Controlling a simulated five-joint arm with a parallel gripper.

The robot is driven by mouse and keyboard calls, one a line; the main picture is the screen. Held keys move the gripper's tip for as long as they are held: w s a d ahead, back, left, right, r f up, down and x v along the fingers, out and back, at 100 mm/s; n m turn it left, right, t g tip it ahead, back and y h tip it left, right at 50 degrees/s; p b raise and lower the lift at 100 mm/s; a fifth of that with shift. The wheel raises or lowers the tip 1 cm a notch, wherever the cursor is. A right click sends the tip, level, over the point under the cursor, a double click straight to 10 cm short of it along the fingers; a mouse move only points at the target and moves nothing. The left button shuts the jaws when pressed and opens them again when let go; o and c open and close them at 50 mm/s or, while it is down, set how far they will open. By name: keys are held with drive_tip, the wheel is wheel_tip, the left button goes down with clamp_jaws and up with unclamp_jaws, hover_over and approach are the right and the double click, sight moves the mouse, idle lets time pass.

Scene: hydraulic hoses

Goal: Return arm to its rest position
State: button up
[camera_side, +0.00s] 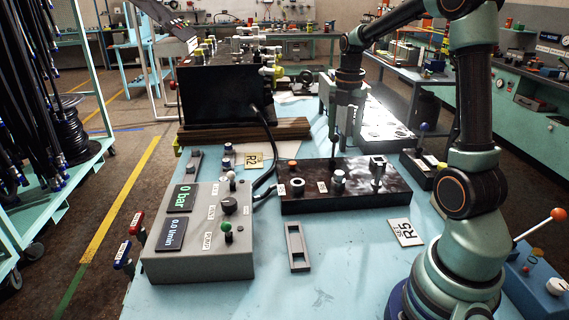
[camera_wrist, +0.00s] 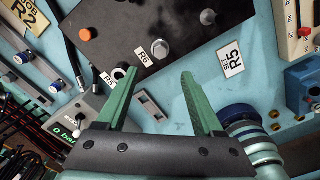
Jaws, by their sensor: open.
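My gripper (camera_side: 343,150) hangs from my raised arm, fingers down, over the back part of the black manifold block (camera_side: 310,204). In the wrist view my gripper (camera_wrist: 160,74) shows two green fingers spread apart with nothing between them. The black block (camera_wrist: 170,40) carries an orange cap (camera_side: 292,164), metal fittings (camera_side: 377,168) and small labels. Whether the fingertips touch the block cannot be told from the side view. The arm's base stands at the right of the light blue table.
A grey slotted plate (camera_side: 297,248) and an R5 card (camera_side: 405,232) lie in front. A black screen (camera_side: 222,95) stands behind. An orange-knobbed lever (camera_side: 558,214) is at right.

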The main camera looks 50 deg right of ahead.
drive_tip(key=shift+r, duration=0.6)
drive_tip(key=s+a+r+m+t, duration=0.2)
drive_tip(key=s+a+m, duration=0.1)
drive_tip(key=a+m, duration=0.6)
drive_tip(key=s+a+r+m+t, duration=0.2)
drive_tip(key=a+m+t, duration=0.1)
drive_tip(key=a+m, duration=0.7)
drive_tip(key=a, duration=0.3)
drive_tip(key=shift+s+a+r+t, duration=0.15)
drive_tip(key=shift+s+r+t, duration=0.15)
drive_tip(key=shift+s+r, duration=0.1)
